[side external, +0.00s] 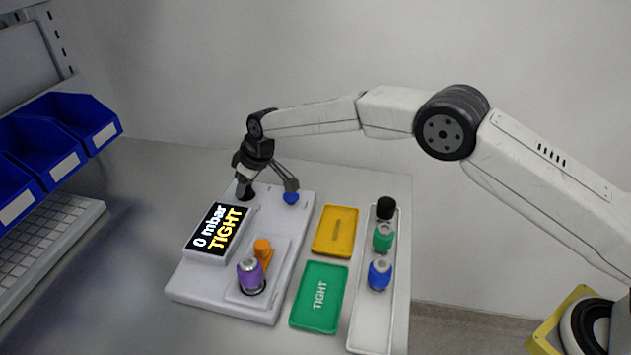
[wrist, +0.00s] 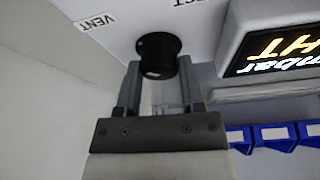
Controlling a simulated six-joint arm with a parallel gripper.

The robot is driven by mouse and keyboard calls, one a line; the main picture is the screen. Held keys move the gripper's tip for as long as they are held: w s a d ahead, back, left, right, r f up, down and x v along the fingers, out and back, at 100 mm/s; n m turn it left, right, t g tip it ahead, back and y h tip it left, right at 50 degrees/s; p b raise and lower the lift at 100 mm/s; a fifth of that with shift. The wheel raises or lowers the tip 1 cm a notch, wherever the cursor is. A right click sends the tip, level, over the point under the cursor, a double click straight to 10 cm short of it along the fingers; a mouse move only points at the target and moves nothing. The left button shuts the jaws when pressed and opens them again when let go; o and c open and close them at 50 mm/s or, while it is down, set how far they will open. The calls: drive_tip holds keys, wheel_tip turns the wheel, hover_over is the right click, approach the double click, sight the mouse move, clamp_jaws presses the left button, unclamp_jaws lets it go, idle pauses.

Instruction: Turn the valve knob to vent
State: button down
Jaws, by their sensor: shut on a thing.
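The black round valve knob (wrist: 158,52) stands on the light grey panel of the test unit (side external: 222,306). It sits between the fingertips of my gripper (wrist: 160,88), which is shut on it. A small white mark shows on the knob's near side. A VENT label (wrist: 96,22) lies up and left of the knob, and another label, partly cut off, lies up and right. In the side view my gripper (side external: 245,181) reaches down at the unit's back left corner and partly hides the knob. The unit's screen (side external: 218,229) reads "0 mbar TIGHT".
A purple-banded part (side external: 250,274) and an orange part (side external: 263,250) stand on the unit. A blue-tipped piece (side external: 291,198) is near my gripper. Yellow (side external: 350,215) and green (side external: 334,273) trays and a white rack (side external: 370,326) holding capped parts lie right. Blue bins (side external: 78,120) stand left.

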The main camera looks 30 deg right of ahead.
drive_tip(key=shift+r+n, duration=0.1)
drive_tip(key=shift+n, duration=0.6)
drive_tip(key=shift+y, duration=0.3)
drive_tip(key=shift+c, duration=1)
unclamp_jaws()
drive_tip(key=v, duration=0.7)
drive_tip(key=shift+r, duration=0.35)
drive_tip(key=shift+d, duration=0.15)
